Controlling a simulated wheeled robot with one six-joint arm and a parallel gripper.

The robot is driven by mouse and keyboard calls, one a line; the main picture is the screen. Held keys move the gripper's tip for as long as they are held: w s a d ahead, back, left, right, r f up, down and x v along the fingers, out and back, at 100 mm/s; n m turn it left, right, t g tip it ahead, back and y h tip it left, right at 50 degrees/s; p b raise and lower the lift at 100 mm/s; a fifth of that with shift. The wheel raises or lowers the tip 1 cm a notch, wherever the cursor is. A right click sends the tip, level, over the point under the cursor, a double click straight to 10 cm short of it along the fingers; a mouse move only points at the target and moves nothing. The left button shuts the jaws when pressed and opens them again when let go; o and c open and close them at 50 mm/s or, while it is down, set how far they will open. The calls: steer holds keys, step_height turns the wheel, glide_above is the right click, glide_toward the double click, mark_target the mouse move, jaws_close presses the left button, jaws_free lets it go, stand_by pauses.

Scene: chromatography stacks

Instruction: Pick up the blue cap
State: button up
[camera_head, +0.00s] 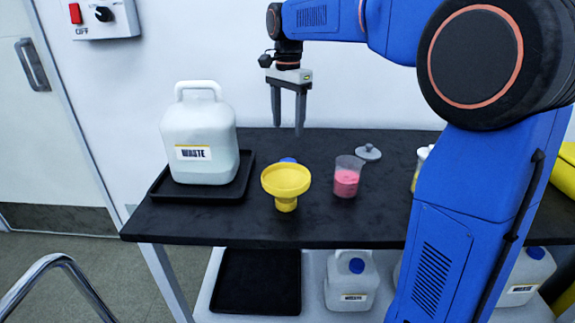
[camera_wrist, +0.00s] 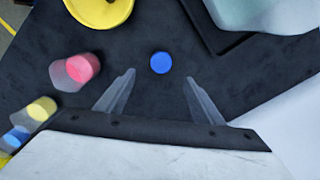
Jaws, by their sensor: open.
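The blue cap (camera_wrist: 161,62) lies on the black table top, seen in the wrist view as a small round disc a little beyond the space between my fingertips. In the head view the blue cap (camera_head: 288,160) is mostly hidden behind the yellow funnel (camera_head: 286,181); only its top edge shows. My gripper (camera_head: 288,128) is open and empty, pointing down above the back of the table, over the cap's area. Its two fingers also show in the wrist view (camera_wrist: 158,75), apart, with nothing between them.
A white waste jug (camera_head: 200,135) stands on a black tray (camera_head: 160,190) at left. A beaker with pink contents (camera_head: 346,178) and a grey lid (camera_head: 368,152) are right of the funnel. The wall is close behind. More jugs (camera_head: 351,281) stand on the lower shelf.

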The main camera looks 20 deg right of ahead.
steer(key=f, duration=1.2)
steer(key=shift+w+f, duration=0.15)
steer(key=shift+w, duration=0.05)
steer(key=c, duration=1.1)
